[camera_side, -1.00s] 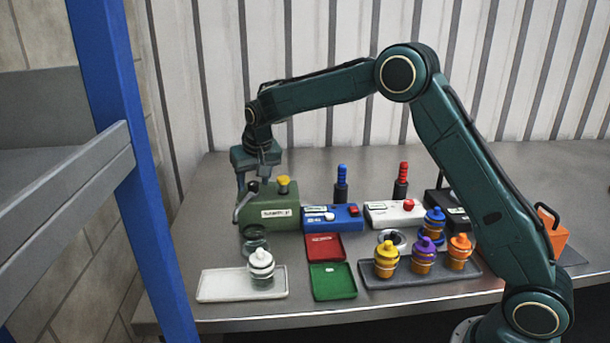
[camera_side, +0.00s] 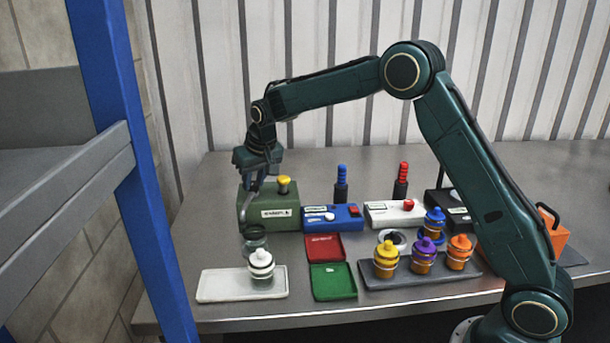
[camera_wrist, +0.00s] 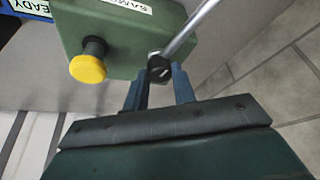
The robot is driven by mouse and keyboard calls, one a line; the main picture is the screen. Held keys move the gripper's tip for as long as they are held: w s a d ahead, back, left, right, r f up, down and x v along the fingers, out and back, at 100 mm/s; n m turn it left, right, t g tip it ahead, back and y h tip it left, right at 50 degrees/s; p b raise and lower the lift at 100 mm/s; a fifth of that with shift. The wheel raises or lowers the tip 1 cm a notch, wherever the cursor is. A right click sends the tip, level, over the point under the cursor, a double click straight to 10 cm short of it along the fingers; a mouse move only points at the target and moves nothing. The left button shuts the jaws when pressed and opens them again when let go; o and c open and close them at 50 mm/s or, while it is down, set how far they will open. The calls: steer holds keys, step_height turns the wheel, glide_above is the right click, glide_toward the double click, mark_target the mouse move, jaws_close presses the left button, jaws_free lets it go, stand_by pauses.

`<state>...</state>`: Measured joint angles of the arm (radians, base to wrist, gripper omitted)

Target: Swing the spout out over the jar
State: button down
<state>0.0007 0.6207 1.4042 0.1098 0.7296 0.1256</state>
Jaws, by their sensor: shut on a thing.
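The green sampler box (camera_side: 272,212) with a yellow knob (camera_side: 284,181) stands at the back left of the bench. Its grey metal spout (camera_side: 244,206) curves down at the box's front left, and its lower end appears over or very near the jar (camera_side: 255,242). My gripper (camera_side: 257,182) is at the spout's upper end, beside the box. In the wrist view my gripper (camera_wrist: 160,82) has its blue fingers around the dark knob (camera_wrist: 159,67) of the spout, and the yellow knob shows at left.
A white tray (camera_side: 215,286) with a white-capped jar (camera_side: 261,262) lies in front. Red (camera_side: 324,247) and green (camera_side: 333,282) trays lie right of it. Blue (camera_side: 334,218) and white (camera_side: 395,214) boxes and a dark tray (camera_side: 420,276) of capped jars stand further right.

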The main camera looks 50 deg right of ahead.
steer(key=shift+d+n+y, duration=0.1)
steer(key=shift+n+y, duration=0.4)
steer(key=shift+n, duration=0.8)
steer(key=c, duration=1.1)
jaws_free()
steer(key=shift+c, duration=0.2)
steer(key=shift+s+r, duration=0.1)
steer(key=shift+r, duration=0.1)
steer(key=v, duration=1.3)
steer(key=shift+s+r, duration=0.15)
